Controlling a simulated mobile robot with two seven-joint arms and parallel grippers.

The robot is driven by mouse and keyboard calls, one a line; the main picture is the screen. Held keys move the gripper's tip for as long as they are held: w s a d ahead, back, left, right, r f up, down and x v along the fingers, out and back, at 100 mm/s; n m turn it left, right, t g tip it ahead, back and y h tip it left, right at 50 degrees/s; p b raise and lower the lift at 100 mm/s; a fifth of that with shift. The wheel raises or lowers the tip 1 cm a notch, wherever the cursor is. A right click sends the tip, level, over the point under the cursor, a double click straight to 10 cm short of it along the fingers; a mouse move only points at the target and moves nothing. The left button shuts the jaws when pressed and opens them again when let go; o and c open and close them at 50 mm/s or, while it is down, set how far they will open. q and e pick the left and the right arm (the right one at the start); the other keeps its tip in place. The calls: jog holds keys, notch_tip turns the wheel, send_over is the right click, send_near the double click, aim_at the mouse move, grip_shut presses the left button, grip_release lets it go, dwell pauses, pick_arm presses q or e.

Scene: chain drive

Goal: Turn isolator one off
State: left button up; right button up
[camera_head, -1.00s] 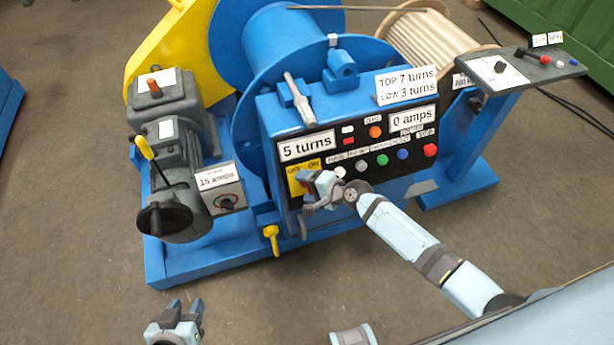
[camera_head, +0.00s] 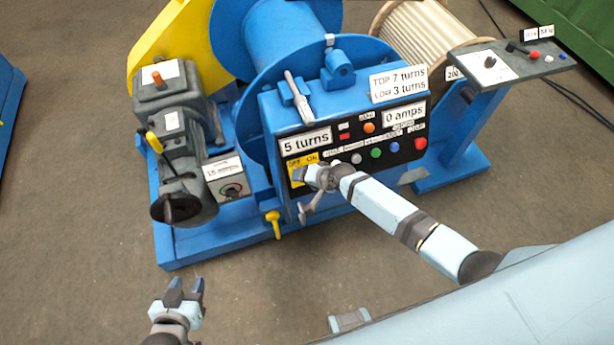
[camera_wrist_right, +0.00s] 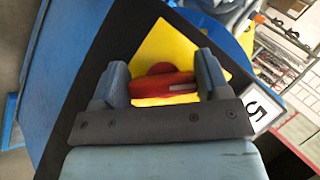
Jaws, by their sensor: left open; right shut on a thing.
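The isolator is a red rotary handle (camera_wrist_right: 168,86) on a yellow plate (camera_wrist_right: 165,50) in the right wrist view. My right gripper (camera_wrist_right: 160,82) has one finger on each side of the handle and is shut on it. In the head view the yellow plate (camera_head: 294,174), labelled OFF and ON, is at the lower left of the black control panel. My right gripper (camera_head: 308,176) covers the handle there, so which label it points to is hidden. My left gripper (camera_head: 186,290) is open and empty, low in front of the machine.
The black panel carries a "5 turns" display (camera_head: 306,142), a "0 amps" display (camera_head: 404,114) and several coloured buttons, including a red one (camera_head: 420,144), beside my right forearm. A yellow tap-like handle (camera_head: 273,222) is below. The floor around my left gripper is clear.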

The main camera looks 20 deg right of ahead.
dwell(0.4)
jog(key=o, duration=0.9)
jog(key=shift+o, duration=0.2)
jog(key=p+v, duration=0.1)
jog(key=v, duration=1.2)
jog(key=shift+s+r, duration=0.25)
jog(key=shift+s, duration=0.05)
